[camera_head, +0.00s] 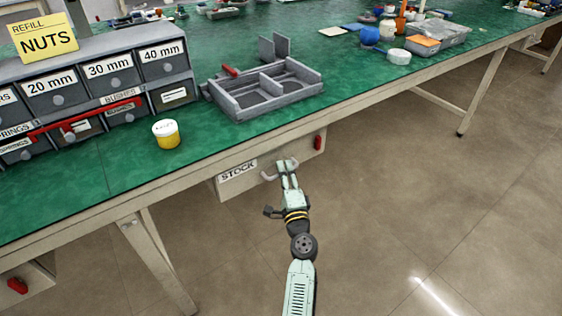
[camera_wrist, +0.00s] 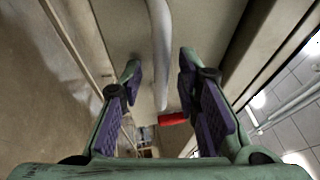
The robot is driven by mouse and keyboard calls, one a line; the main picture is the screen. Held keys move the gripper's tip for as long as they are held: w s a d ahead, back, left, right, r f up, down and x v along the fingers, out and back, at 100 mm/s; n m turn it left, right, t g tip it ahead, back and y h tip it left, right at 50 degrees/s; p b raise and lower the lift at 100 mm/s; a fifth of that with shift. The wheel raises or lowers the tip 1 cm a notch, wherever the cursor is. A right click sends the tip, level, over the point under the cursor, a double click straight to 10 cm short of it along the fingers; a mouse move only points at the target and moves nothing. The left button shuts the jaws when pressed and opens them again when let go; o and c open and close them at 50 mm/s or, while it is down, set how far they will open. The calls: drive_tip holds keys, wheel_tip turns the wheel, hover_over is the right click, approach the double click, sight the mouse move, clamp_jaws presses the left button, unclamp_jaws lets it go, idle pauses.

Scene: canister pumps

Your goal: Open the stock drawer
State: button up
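The stock drawer (camera_head: 229,187) hangs under the front edge of the green-topped bench, with a white STOCK label (camera_head: 238,172) on its front. It looks closed. Its pale bowed handle (camera_head: 267,176) is partly hidden by my gripper (camera_head: 286,166) in the head view. A red piece (camera_head: 318,142) sits at the right end of the drawer front. In the wrist view the handle (camera_wrist: 160,45) runs between the two fingers of my gripper (camera_wrist: 160,80), with a gap on both sides. My gripper is open. The red piece (camera_wrist: 173,119) shows beyond the handle's end.
On the bench (camera_head: 200,172) stand a grey divided tray (camera_head: 262,105), a yellow jar with a white lid (camera_head: 166,134) and a labelled small-parts cabinet (camera_head: 95,75). A bench leg (camera_head: 155,262) is below left. The floor to the right is clear.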

drive_tip(key=shift+w, duration=0.2)
drive_tip(key=shift+r, duration=0.1)
drive_tip(key=shift+s, duration=0.1)
clamp_jaws()
idle(0.6)
